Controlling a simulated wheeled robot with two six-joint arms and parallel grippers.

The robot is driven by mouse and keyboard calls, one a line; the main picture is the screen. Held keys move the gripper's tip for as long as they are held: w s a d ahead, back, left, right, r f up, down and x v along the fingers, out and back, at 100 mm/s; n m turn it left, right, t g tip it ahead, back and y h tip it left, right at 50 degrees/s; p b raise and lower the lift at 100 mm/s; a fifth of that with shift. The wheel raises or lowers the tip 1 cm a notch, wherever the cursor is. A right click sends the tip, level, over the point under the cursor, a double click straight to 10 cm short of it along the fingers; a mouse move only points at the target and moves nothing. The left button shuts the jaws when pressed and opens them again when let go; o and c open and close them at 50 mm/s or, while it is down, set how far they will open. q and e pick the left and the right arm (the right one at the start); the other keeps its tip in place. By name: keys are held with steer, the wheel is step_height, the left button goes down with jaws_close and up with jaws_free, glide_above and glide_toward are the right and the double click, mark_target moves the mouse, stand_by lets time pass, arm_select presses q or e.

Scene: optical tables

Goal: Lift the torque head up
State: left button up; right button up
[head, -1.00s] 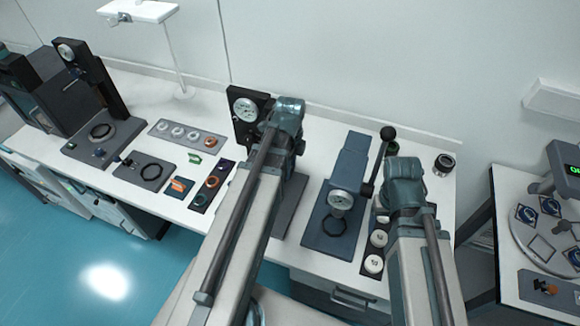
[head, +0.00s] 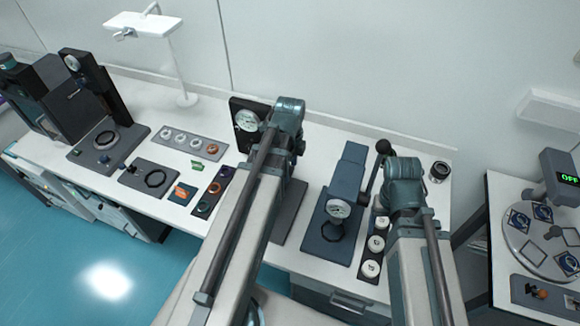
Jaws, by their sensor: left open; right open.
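A blue press-like stand (head: 350,165) is on the bench right of centre. A round dial (head: 339,208) is on its front, above a dark ring (head: 332,231) on its base plate. A lever with a black ball knob (head: 383,147) rises at its right side. I cannot tell for certain which part is the torque head. My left arm crosses the middle of the head view, left of the blue stand. My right arm stands just right of the stand and its lever. Neither gripper's fingertips show; the arm links hide them or they are out of view.
A black gauge stand (head: 244,120) is partly hidden behind my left arm. White round parts (head: 375,243) sit in a dark tray beside my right arm. Trays with rings (head: 195,143) and a tall black gauge column (head: 95,85) stand left. A second table (head: 500,200) is right.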

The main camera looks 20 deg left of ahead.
arm_select(q)
steer(key=shift+r, duration=0.1)
step_height(320, 180, up, 14)
steer(key=p, duration=1.3)
steer(key=shift+f+p, duration=0.2)
steer(key=shift+p, duration=0.2)
